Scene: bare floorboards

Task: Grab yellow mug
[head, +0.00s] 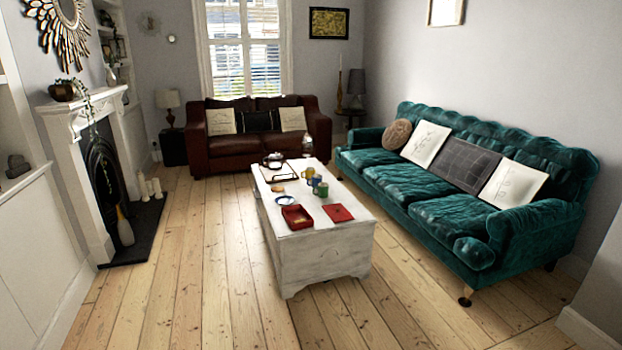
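The yellow mug (316,181) stands on the white chest-like table (322,253) in the middle of the room, small and far off in the head view. It is in a close row with a green mug (323,190) in front and another mug (309,173) behind, whose colour is hard to tell. The mugs partly overlap, so the yellow mug's handle is not clear. My gripper is not in view.
A red tray (297,217), a red book (338,213), a blue-rimmed plate (285,201) and a teapot (273,160) share the tabletop. A green sofa (450,220) stands close on the right. The floorboards (190,270) left of the table are clear.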

